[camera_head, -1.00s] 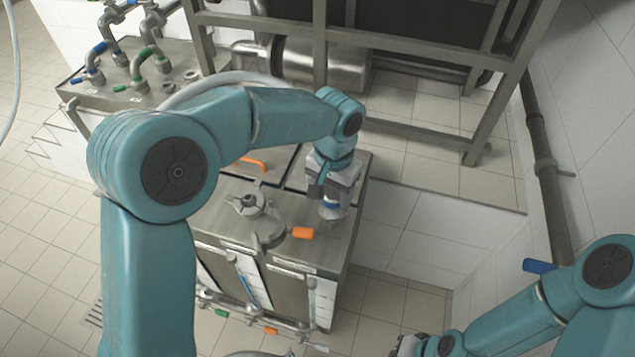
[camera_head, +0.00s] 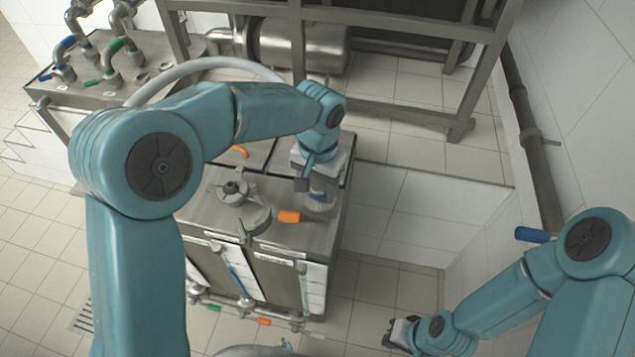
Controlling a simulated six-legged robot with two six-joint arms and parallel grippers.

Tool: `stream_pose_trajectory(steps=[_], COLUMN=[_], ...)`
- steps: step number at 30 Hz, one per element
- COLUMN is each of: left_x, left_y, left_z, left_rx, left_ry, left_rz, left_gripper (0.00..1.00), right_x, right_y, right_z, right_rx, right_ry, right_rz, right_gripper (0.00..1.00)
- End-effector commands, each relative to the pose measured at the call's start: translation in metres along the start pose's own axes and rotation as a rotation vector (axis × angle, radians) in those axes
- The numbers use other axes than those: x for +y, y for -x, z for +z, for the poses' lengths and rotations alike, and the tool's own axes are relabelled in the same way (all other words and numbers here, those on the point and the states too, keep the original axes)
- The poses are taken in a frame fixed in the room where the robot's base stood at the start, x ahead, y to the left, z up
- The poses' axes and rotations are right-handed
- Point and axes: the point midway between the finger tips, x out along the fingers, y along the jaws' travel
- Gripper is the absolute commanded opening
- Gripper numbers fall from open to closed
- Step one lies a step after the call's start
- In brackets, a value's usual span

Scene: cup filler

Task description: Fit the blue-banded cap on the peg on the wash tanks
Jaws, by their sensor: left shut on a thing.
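The wash tanks (camera_head: 197,212) are a steel block with a flat lid, left of centre. My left gripper (camera_head: 317,186) points down over the right part of the lid. It is shut on the blue-banded cap (camera_head: 320,204), a small pale metal piece just below the fingers, close to the lid surface. I cannot tell whether the cap touches the lid. The peg cannot be made out; the cap and gripper may hide it. My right gripper (camera_head: 398,333) is low in the view, away from the tanks, and its jaws are too small to read.
A steel frame (camera_head: 400,112) stands behind. Pipes with blue and green handles (camera_head: 108,65) are at the back left. Tiled floor is clear to the right of the tanks.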

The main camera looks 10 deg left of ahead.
Motion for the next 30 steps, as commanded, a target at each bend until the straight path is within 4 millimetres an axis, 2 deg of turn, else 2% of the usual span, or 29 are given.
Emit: stream_pose_trajectory(steps=[10, 30], left_x=[0.001, 0.001], left_y=[-0.001, -0.018], left_z=[0.0, 0.0], left_rx=[0.001, 0.001], left_ry=[0.0, 0.0], left_rz=[0.0, 0.0], left_gripper=[0.13, 0.13], right_x=[0.0, 0.005], right_y=[-0.001, -0.013], right_z=[0.0, 0.0], right_rx=[0.0, 0.0], right_ry=[0.0, 0.0], right_rz=[0.0, 0.0], right_gripper=[0.0, 0.0])
